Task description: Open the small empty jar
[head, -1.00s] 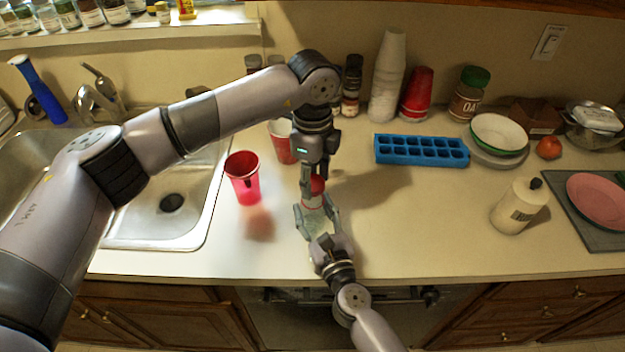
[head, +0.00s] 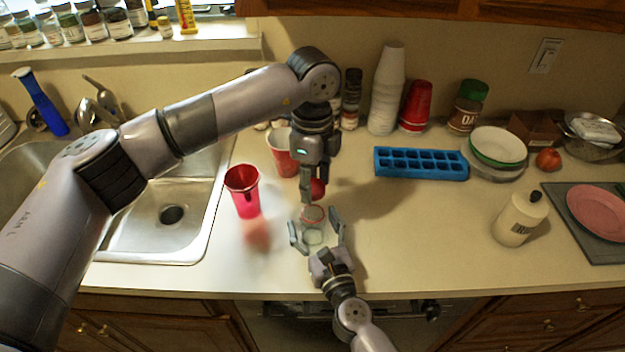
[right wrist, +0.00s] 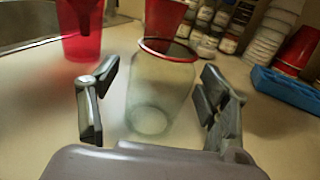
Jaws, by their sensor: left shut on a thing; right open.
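The small clear glass jar (head: 313,236) stands upright on the counter with a red ring at its mouth. It also shows in the right wrist view (right wrist: 160,90), see-through and empty. My left gripper (head: 313,190) points down just above and behind the jar's mouth. It is shut on a red rounded piece (head: 319,188), which looks like the jar's lid, held apart from the jar. My right gripper (head: 317,230) is open, with one finger on each side of the jar. In the right wrist view gaps show between the fingers and the glass.
A red cup (head: 243,190) stands left of the jar, another red cup (head: 281,155) behind it. A blue ice tray (head: 421,164) lies to the right, and a white bottle (head: 518,220) farther right. The sink (head: 190,235) is at left. Counter right of the jar is free.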

